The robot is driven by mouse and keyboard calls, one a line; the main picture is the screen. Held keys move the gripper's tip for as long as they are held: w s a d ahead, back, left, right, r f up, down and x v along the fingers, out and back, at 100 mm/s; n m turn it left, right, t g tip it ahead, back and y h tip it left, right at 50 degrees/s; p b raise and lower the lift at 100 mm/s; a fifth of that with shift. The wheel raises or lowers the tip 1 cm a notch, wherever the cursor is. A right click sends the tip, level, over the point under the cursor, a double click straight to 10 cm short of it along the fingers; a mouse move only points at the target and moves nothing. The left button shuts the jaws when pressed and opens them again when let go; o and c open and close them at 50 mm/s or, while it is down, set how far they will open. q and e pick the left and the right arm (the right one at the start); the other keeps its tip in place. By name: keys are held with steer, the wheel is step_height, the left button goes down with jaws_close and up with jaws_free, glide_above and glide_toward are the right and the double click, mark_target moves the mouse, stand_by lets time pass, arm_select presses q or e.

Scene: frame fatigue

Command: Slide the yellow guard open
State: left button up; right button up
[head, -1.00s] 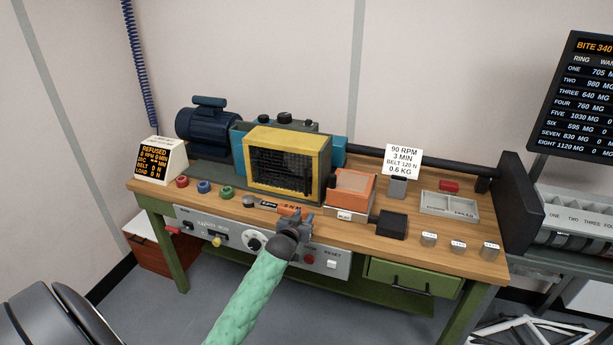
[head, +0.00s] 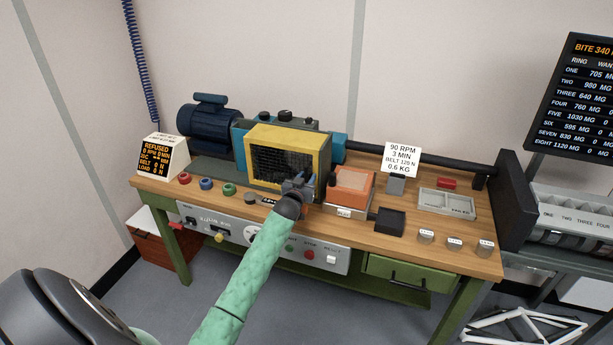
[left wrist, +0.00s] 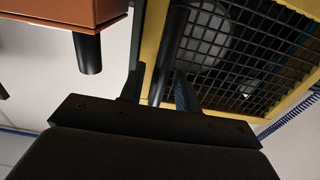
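The yellow guard (head: 290,134), a box-shaped yellow frame with dark mesh, stands on the bench in front of the teal machine. In the left wrist view its yellow frame (left wrist: 152,32) and mesh fill the upper right. A dark upright bar, the guard's handle (left wrist: 172,45), stands before the mesh near the frame's edge. My left gripper (head: 299,184) is at the guard's lower right front. In the left wrist view my left gripper (left wrist: 159,90) has its fingers apart, with the bar between them; a gap shows, and firm contact is not visible. My right gripper is not in view.
An orange box (head: 351,186) stands close to the guard's right, beside my left gripper. Red, blue and green knobs (head: 207,183) line the bench's left front. A control panel (head: 330,259) is below the edge. A black block (head: 389,221) and grey tray (head: 447,203) lie right.

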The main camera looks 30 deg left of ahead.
arm_select(q)
steer(key=shift+w, duration=0.15)
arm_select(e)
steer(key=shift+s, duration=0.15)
arm_select(q)
steer(key=shift+c, duration=0.4)
jaws_close()
steer(key=shift+a, duration=0.1)
